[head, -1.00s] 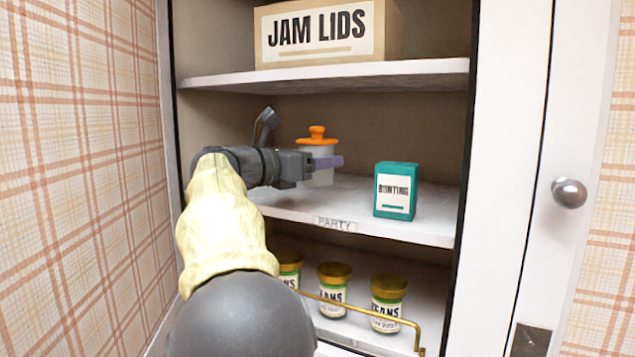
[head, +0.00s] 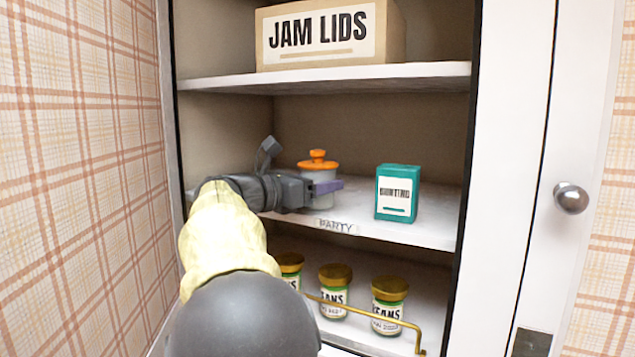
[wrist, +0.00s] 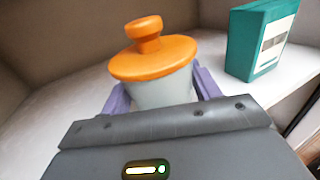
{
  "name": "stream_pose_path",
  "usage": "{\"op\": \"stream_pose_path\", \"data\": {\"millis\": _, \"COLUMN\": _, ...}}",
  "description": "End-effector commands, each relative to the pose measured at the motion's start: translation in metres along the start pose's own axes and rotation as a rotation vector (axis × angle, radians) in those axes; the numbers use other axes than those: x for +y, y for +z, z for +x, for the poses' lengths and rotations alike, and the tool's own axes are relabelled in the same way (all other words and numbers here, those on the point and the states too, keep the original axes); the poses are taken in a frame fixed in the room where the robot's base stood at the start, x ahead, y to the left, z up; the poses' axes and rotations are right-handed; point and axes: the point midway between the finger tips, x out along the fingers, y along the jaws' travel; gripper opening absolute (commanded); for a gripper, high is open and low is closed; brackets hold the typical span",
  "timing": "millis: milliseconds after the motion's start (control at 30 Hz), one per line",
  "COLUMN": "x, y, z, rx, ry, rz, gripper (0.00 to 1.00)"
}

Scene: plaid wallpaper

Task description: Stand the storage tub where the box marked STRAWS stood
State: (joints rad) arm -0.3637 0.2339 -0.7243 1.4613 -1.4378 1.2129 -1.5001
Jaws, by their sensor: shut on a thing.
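The storage tub (head: 318,192) is a pale grey tub with an orange knobbed lid, upright at the middle shelf, left of a teal box. It also shows in the wrist view (wrist: 160,92). My gripper (head: 325,188) is shut on its body, with a purple finger on each side in the wrist view (wrist: 160,95). The gripper hides part of the tub in the head view, and the tub's base is hidden, so I cannot tell whether it touches the shelf. No box marked STRAWS is in view.
The teal box (head: 397,192) marked BUNTING stands to the right on the middle shelf (head: 420,229), whose front label (head: 336,227) reads PARTY. A JAM LIDS box (head: 330,33) sits above. Several jars (head: 335,290) stand below, behind a brass rail (head: 370,318).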

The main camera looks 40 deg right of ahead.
Motion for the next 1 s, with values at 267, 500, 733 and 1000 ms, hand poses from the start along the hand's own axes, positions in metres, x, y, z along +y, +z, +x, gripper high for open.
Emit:
{"op": "stream_pose_path", "data": {"millis": 267, "x": 0.0, "y": -0.003, "z": 0.0, "rx": 0.0, "ry": 0.0, "rz": 0.0, "gripper": 0.8}}
{"op": "stream_pose_path", "data": {"millis": 500, "x": 0.0, "y": -0.003, "z": 0.0, "rx": 0.0, "ry": 0.0, "rz": 0.0, "gripper": 0.84}}
{"op": "stream_pose_path", "data": {"millis": 733, "x": 0.001, "y": -0.002, "z": -0.005, "rx": 0.0, "ry": 0.003, "rz": 0.001, "gripper": 0.84}}
{"op": "stream_pose_path", "data": {"millis": 1000, "x": 0.001, "y": -0.005, "z": -0.049, "rx": 0.0, "ry": 0.004, "rz": 0.002, "gripper": 0.84}}
